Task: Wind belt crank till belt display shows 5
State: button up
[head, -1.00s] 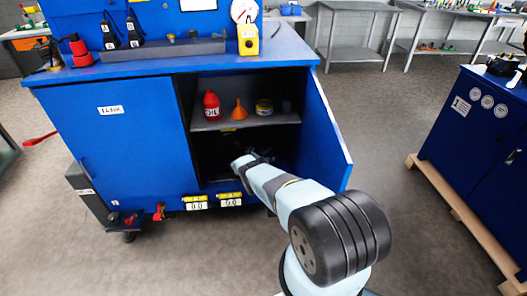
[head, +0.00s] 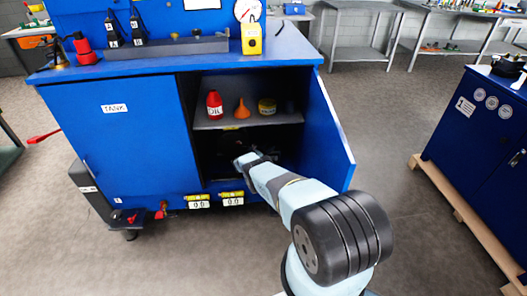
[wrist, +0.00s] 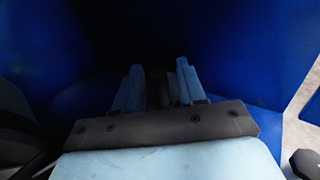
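Two small displays with yellow labels hang at the cabinet's lower front edge in the head view. The left display (head: 199,203) and the right display (head: 232,200) both seem to read 0.0. Their labels are too small to read, so I cannot tell which is the belt's. My gripper (head: 252,159) reaches into the dark lower compartment of the open cabinet. In the wrist view my gripper (wrist: 158,85) has its two fingers apart, with something dark and unclear between them. I cannot make out the belt crank in the shadow.
The open blue door (head: 328,135) stands right of my arm. A shelf (head: 245,121) above my gripper holds a red oil bottle (head: 214,104), an orange funnel (head: 241,109) and a yellow-banded can (head: 267,106). A blue cabinet on a pallet (head: 455,205) stands at the right.

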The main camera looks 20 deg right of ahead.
jog(key=v, duration=1.3)
jog(key=shift+a, duration=0.35)
jog(key=shift+s, duration=0.1)
